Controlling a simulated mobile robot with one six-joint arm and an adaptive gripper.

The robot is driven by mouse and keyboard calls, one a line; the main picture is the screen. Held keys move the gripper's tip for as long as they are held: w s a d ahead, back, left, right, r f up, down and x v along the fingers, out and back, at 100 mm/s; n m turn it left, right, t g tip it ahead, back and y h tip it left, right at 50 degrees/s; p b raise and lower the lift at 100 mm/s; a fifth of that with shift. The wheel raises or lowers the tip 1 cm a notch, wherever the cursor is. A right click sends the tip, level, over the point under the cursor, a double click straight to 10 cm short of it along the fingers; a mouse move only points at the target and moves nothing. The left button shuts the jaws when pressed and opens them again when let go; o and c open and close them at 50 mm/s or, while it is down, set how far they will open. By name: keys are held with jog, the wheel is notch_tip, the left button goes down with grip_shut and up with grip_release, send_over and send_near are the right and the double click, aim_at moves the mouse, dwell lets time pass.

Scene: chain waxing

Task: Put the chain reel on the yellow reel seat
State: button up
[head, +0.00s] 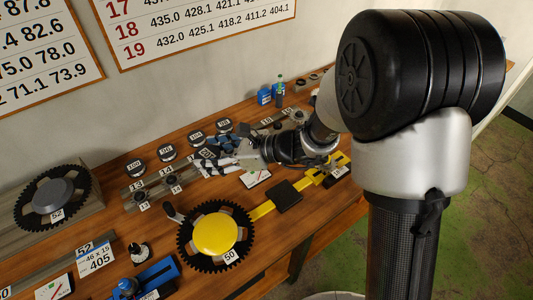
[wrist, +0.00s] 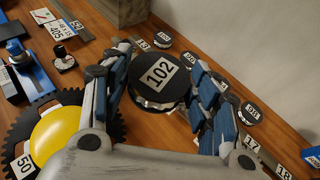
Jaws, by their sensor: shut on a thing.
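The chain reel (wrist: 160,76), a round black tin labelled 102, sits between the two fingers of my gripper (wrist: 158,62) in the wrist view. The fingers are closed on its sides. In the head view my gripper (head: 226,157) is over the bench, behind and right of the yellow disc, and the held reel is hard to make out. The yellow reel seat (head: 215,232) appears to be the round yellow disc in the middle of a black chainring labelled 50. Its top is bare. In the wrist view the seat (wrist: 55,135) lies at lower left, apart from the reel.
Several other black reels, including one labelled 100 (head: 134,168), stand along the wall. A grey disc (head: 52,195) sits on a second chainring at left. A yellow bar with a dark block (head: 287,195) lies right of the seat. A blue tool (head: 155,278) is in front.

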jog(key=w+d+r+m+t+h, duration=0.1)
jog(key=w+d+r+m+t, duration=0.1)
jog(key=w+m+t, duration=0.15)
jog(key=b, duration=0.5)
send_over(231, 186)
jog(key=shift+n+g, duration=0.25)
jog(key=shift+n, duration=0.2)
notch_tip(231, 186, down, 15)
jog(key=shift+w+r, duration=0.1)
jog(key=shift+f+b, duration=0.6)
jog(key=shift+f, duration=1.7)
jog(key=shift+f, duration=0.2)
jog(key=o, duration=1)
jog(key=shift+o, duration=0.5)
jog(key=shift+r, duration=0.15)
